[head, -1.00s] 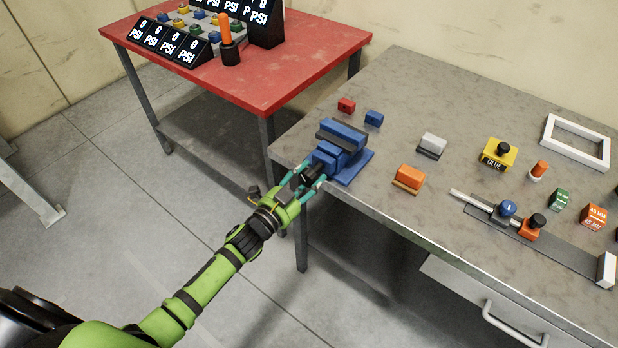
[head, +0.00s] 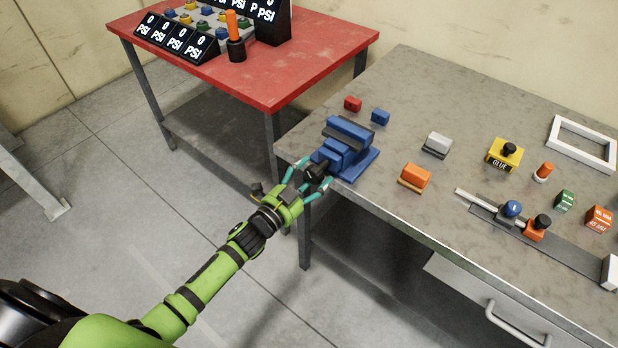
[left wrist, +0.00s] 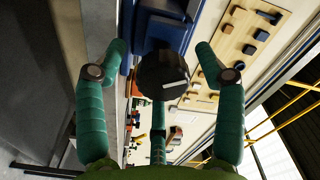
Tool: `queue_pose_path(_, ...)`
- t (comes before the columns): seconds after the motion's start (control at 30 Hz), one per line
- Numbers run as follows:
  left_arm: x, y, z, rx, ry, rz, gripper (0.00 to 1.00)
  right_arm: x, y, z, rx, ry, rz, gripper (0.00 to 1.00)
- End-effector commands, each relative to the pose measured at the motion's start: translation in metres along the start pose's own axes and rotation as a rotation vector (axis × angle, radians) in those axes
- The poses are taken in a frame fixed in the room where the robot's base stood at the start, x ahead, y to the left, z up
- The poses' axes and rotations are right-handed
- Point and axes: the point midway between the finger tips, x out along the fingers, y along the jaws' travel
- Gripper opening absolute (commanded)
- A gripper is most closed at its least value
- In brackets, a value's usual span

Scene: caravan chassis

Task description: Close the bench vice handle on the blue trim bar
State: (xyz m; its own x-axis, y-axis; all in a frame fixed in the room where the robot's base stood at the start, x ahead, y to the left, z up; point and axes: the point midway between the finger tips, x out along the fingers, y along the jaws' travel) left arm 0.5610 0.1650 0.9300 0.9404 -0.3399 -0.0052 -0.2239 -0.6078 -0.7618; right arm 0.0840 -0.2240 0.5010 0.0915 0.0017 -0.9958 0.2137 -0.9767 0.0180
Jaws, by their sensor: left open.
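The blue bench vice (head: 348,143) stands at the near left corner of the grey workbench. Its black handle knob (head: 319,168) faces my left gripper (head: 317,173). The fingers are open, one on each side, with a visible gap to the knob. A blue bar-like piece (head: 349,129) shows at the top of the vice by dark jaw strips. I cannot tell whether it is the trim bar or part of the vice. My right gripper is out of view.
Small red (head: 353,103) and blue (head: 380,117) blocks lie behind the vice. An orange block (head: 414,177) and a grey block (head: 437,144) sit to its right. A red table (head: 300,72) with PSI displays (head: 166,32) stands at back left.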

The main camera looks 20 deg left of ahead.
Motion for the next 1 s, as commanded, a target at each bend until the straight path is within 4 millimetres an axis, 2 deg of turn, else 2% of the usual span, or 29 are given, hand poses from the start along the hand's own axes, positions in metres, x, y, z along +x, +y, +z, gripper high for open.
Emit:
queue_pose_path(0.17, -0.012, 0.0, 0.0, -0.001, 0.001, 0.0, 0.7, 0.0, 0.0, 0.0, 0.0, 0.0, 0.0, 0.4)
queue_pose_path(0.5, -0.082, 0.001, 0.001, -0.002, -0.003, 0.002, 0.7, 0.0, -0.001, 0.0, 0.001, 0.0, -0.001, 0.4)
queue_pose_path(0.7, -0.112, 0.0, 0.001, -0.001, -0.002, 0.0, 0.7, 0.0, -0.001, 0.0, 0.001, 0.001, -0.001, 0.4)
queue_pose_path(1.0, -0.123, -0.001, 0.001, 0.0, -0.001, -0.001, 0.7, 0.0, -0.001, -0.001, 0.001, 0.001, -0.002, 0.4)
